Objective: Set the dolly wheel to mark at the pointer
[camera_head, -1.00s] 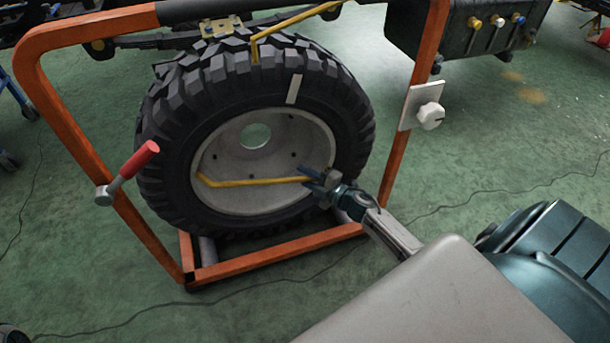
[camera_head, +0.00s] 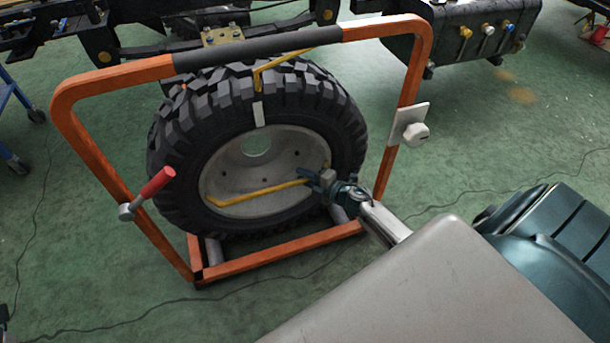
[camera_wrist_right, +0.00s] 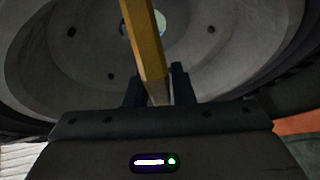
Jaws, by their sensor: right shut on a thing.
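The dolly wheel (camera_head: 185,170), a black knobby tyre on a pale rim, stands upright in an orange frame. Its white mark (camera_head: 259,114) is on the upper sidewall, directly below the tip of the yellow pointer (camera_head: 257,80), roughly in line with it. A yellow bar (camera_head: 262,192) crosses the lower rim face; its left end bends near the rim. My right gripper (camera_head: 314,181) is shut on the bar's right end; the right wrist view shows the bar (camera_wrist_right: 144,45) between the fingers (camera_wrist_right: 157,88). My left gripper is not in view.
The orange frame (camera_head: 130,78) has a red-handled lever (camera_head: 157,184) at left and a white knob (camera_head: 415,133) on a plate at right. A dark chassis (camera_head: 90,25) lies behind. Green floor is open at left; cables cross it.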

